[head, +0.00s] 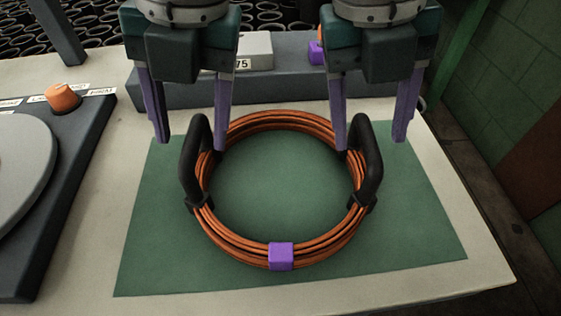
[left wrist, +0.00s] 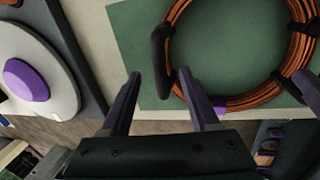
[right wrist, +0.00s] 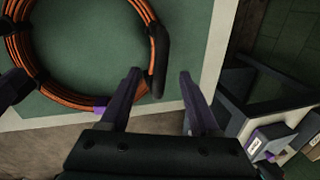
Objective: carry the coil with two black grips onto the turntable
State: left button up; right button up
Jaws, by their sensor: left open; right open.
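An orange coil (head: 281,115) with a purple tag (head: 281,256) lies flat on a green mat (head: 150,250). It has a black grip on its left side (head: 192,165) and one on its right side (head: 372,160). My left gripper (head: 192,140) is open above the left grip, and its fingers show near that grip (left wrist: 158,62) in the left wrist view. My right gripper (head: 371,142) is open above the right grip, which also shows in the right wrist view (right wrist: 161,60). Neither gripper holds anything. The turntable (head: 22,165) is at the left edge, partly cut off.
The turntable's dark base (head: 75,150) carries an orange knob (head: 62,98). A dark grey block (head: 285,85) with a white box (head: 257,50) on it stands behind the mat. The pale table (head: 430,290) ends at the right. Many black rings (head: 85,15) fill the back left.

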aim_at(363, 170)
pick_arm(q)
jog(key=f, duration=0.3)
jog(key=a+f, duration=0.1)
jog(key=f, duration=0.2)
pick_arm(e)
jog(key=f, duration=0.4)
jog(key=d+f, duration=0.1)
jog(key=f, duration=0.1)
pick_arm(q)
grip_shut()
pick_arm(e)
grip_shut()
pick_arm(q)
jog(key=shift+r, duration=0.15)
pick_arm(e)
jog(key=shift+r, duration=0.1)
dwell(0.3)
